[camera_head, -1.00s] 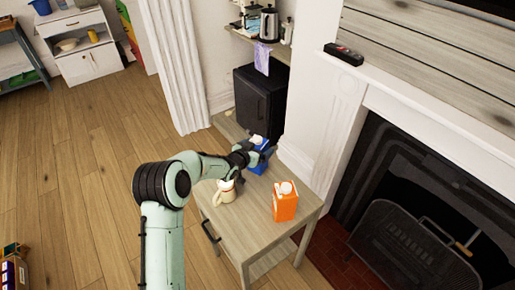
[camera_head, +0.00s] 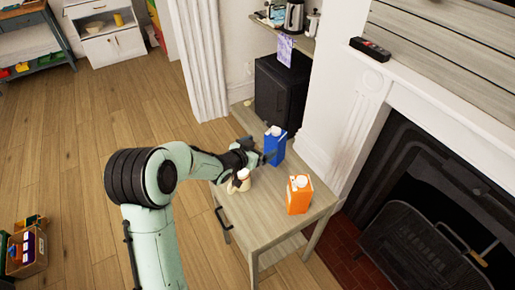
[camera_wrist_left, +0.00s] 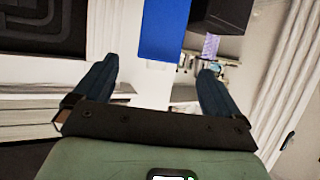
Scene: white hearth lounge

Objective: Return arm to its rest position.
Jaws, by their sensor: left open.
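My left gripper (camera_head: 264,156) is at the left of the blue carton (camera_head: 275,146) above the small wooden table (camera_head: 263,222). In the left wrist view my left gripper (camera_wrist_left: 160,66) is open with nothing between its fingers. The blue carton (camera_wrist_left: 165,28) shows there beyond the fingertips, apart from them. The carton stands upright on the table. My left arm reaches in from the lower left, bent at a black-ringed joint. My right gripper is not in view.
An orange carton (camera_head: 299,195) stands on the table's right part. A cream jug (camera_head: 240,182) stands close below my left wrist, partly hidden. A black cabinet (camera_head: 282,92) and the fireplace (camera_head: 420,180) are behind and right. The wooden floor at left is mostly clear.

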